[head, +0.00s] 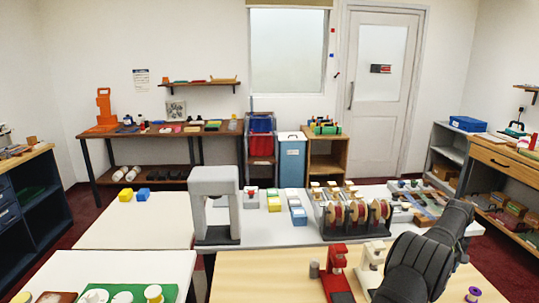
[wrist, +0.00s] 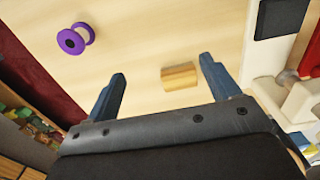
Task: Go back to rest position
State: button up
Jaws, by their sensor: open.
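My gripper (wrist: 162,67) is open in the wrist view, its two blue-grey fingers spread over the light wood table (wrist: 150,25). A small wooden cylinder (wrist: 179,76) lies on the table beyond the gap between the fingers, nearer the right finger, and nothing is gripped. In the head view my dark arm reaches over the right front of the wood table (head: 240,272). The fingers cannot be made out there, and the wooden cylinder is not visible.
A purple spool (wrist: 76,39) is left of the fingers; it also shows in the head view (head: 472,295). A white press (head: 370,262) and a red press (head: 337,258) stand beside my arm. A rack of red reels (head: 355,212) and a grey arch (head: 215,200) stand behind.

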jog(key=s+r, duration=0.3)
jog(key=r, duration=0.9)
jog(key=w+a+n, duration=0.3)
jog(key=w+a, duration=1.2)
jog(key=a, duration=0.2)
jog(key=w+a+n, duration=0.1)
jog(key=w+a, duration=0.4)
jog(key=a, duration=0.7)
jog(key=w+a+n, duration=0.2)
jog(key=w+a, duration=0.2)
jog(key=a, duration=0.8)
jog(key=shift+w+r, duration=0.2)
jog(key=shift+w, duration=0.2)
jog(key=o, duration=0.4)
